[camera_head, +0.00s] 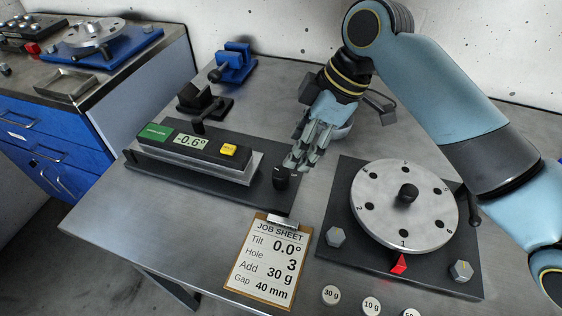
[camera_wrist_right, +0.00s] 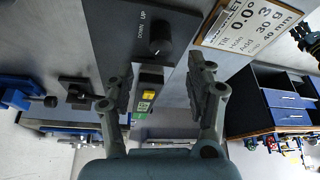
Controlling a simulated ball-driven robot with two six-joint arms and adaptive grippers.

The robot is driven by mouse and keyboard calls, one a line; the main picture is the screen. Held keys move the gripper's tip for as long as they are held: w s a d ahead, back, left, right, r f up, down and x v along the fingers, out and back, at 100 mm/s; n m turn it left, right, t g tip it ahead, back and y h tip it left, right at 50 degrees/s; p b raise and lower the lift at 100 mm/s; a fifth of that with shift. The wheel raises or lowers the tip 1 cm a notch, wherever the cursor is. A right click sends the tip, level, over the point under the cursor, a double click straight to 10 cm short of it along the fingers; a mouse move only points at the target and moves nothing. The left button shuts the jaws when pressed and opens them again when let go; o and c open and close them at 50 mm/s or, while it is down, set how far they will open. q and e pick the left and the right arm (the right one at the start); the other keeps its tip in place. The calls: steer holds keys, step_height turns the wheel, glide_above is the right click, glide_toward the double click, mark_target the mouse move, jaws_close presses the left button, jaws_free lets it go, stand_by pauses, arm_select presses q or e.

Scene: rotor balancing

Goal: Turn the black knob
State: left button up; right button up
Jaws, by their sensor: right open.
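The black knob (camera_head: 281,178) stands at the right end of the dark base plate (camera_head: 155,181) of the level. In the right wrist view the knob (camera_wrist_right: 160,42) sits beside the printed words DOWN and UP. The level's display (camera_head: 191,141) reads -0.6°. My right gripper (camera_head: 291,162) is close above and behind the knob in the head view. In the wrist view my right gripper (camera_wrist_right: 162,85) is open, its fingers wide apart and empty, with the knob ahead, apart from the fingers. My left gripper is not in view.
A job sheet (camera_head: 264,262) lists Tilt 0.0°, Hole 3, Add 30 g, Gap 40 mm. A silver rotor disc (camera_head: 381,219) stands at right, with weights (camera_head: 331,295) in front. Blue (camera_head: 236,62) and black (camera_head: 205,100) clamps stand behind. The table's left front is clear.

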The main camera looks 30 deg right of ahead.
mark_target(282, 172)
steer(key=x, duration=0.8)
steer(key=shift+w+a+f, duration=0.1)
steer(key=shift+a+f, duration=0.05)
steer(key=shift+f, duration=0.35)
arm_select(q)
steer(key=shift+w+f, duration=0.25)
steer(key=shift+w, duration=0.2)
arm_select(e)
steer(key=c, duration=0.4)
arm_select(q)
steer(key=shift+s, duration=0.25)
arm_select(e)
jaws_close()
